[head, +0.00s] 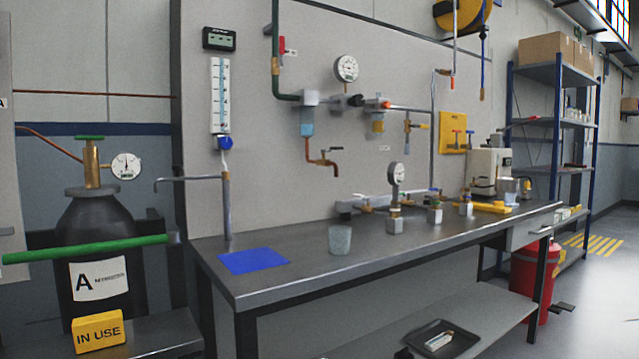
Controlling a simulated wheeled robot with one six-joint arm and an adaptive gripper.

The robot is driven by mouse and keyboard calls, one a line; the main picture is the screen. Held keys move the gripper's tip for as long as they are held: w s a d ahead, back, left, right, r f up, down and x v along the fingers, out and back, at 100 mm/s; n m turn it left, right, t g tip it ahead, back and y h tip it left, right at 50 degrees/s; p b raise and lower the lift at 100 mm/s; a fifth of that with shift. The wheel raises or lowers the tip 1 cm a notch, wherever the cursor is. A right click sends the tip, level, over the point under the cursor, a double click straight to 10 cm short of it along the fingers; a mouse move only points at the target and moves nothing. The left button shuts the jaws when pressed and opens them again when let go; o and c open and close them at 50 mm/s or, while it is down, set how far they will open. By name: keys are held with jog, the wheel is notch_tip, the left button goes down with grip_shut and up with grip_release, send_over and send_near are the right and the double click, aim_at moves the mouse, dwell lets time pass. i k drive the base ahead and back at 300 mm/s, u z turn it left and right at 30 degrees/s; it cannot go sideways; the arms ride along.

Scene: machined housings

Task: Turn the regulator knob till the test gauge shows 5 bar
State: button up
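A round white gauge (346,68) is mounted on the wall panel, above pipe fittings with a small black knob (355,100). A second white gauge (396,173) stands upright on a grey block on the bench. A third gauge (126,166) is on the brass valve of the dark gas cylinder at the left. I cannot tell which is the test gauge, and the scales are too small to read. The black knob may be the regulator knob; I cannot be sure. My gripper is not in view.
A dark workbench (300,270) carries a blue mat (253,261), a beaker (340,240) and several fittings. A green bar (85,248) crosses in front of the cylinder (98,220). A red bin (530,285) stands right of the bench. Open floor lies at the far right.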

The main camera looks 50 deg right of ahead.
aim_at(357, 101)
jog(key=u, duration=0.25)
jog(key=k, duration=1.15)
jog(key=z, duration=1.65)
jog(key=i, duration=0.5)
jog(key=z, duration=0.05)
